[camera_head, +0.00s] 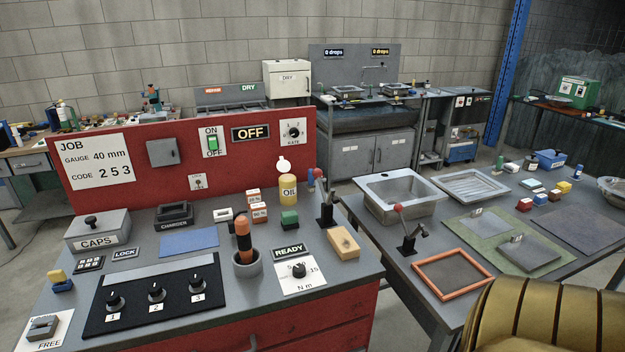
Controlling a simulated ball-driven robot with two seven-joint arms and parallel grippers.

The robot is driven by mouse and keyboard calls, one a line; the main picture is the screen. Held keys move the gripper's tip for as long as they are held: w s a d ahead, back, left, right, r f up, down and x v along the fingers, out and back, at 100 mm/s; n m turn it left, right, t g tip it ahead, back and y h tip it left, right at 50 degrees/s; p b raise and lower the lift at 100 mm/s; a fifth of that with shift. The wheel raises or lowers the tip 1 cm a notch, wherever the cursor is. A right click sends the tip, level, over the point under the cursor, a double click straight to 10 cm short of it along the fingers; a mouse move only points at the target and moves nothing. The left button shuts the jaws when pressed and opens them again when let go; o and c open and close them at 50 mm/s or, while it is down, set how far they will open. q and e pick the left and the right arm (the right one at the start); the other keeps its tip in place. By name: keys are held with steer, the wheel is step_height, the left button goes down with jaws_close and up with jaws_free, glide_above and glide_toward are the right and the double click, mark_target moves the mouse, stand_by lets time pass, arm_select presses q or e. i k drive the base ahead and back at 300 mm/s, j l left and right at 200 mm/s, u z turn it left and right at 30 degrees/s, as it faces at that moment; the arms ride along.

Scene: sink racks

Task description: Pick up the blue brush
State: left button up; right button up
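No item in view can be told for certain as the blue brush. A small blue upright item (310,178) stands at the back of the red-fronted bench (215,335), behind a red-knobbed lever (326,207); it is too small to identify. A small block with a yellow top and blue base (60,281) sits at the bench's left edge. Neither of my grippers shows in the head view.
The bench holds a black panel with knobs (157,293), an orange-handled tool in a grey cup (245,250) and a wooden block (343,242). The right table holds a metal sink (398,197), a drainer tray (471,184) and an orange frame (453,273). A ribbed gold shape fills the lower right corner.

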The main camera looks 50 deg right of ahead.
mark_target(311, 186)
steer(key=z, duration=1.55)
